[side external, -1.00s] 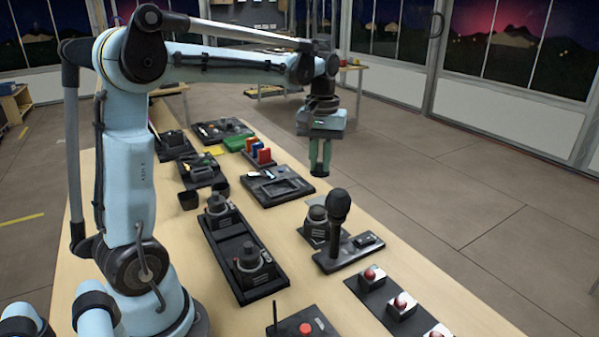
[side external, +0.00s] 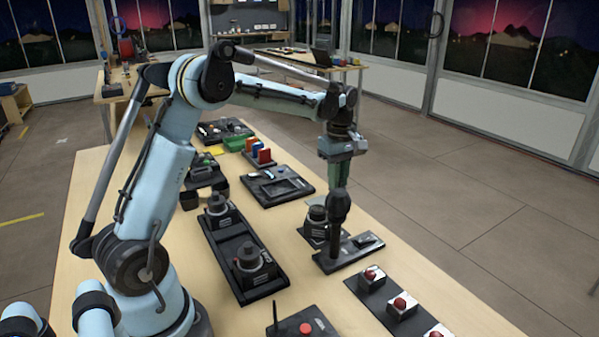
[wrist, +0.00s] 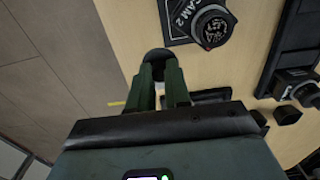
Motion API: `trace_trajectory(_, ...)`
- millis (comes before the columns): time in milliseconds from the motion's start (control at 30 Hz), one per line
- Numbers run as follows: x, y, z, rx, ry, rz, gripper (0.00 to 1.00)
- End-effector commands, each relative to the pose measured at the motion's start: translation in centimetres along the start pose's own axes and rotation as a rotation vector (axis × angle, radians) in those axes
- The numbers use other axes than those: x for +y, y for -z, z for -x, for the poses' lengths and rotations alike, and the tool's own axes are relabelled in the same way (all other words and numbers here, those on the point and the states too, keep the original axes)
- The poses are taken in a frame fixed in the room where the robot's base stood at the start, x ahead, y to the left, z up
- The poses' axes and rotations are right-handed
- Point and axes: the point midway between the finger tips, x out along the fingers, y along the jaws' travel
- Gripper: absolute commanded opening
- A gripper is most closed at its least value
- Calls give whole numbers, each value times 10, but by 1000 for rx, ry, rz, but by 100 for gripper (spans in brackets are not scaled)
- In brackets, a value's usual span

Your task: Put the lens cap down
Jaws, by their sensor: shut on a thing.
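My gripper (side external: 338,175) hangs fingers-down over the right edge of the table, behind the microphone in the side external view. In the wrist view my gripper (wrist: 161,68) is shut on the round black lens cap (wrist: 157,53). The cap is at the fingertips, above the table's edge area. In the side external view the microphone head hides the cap and the fingertips. A camera on a plate marked CAM 2 (wrist: 188,20) lies beside the cap in the wrist view. That camera (side external: 316,214) also shows left of the microphone.
The upright black microphone (side external: 338,208) stands on a dark base close to my gripper. Two cameras share a long black tray (side external: 240,242). A black panel (side external: 275,187), red-button boxes (side external: 402,305) and a red-button console (side external: 304,327) occupy the table (side external: 175,288).

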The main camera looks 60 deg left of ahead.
Motion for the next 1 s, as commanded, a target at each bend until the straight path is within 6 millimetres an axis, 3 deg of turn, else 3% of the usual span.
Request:
trace_trajectory(200, 4, 47, -28, 0, 0, 2, 0)
trace_trajectory(400, 7, 72, -44, 0, 0, -2, 0)
trace_trajectory(567, 7, 77, -52, 0, 0, -3, 0)
trace_trajectory(800, 7, 76, -83, 0, 0, -3, 0)
trace_trajectory(1000, 7, 76, -86, 0, 0, -3, 0)
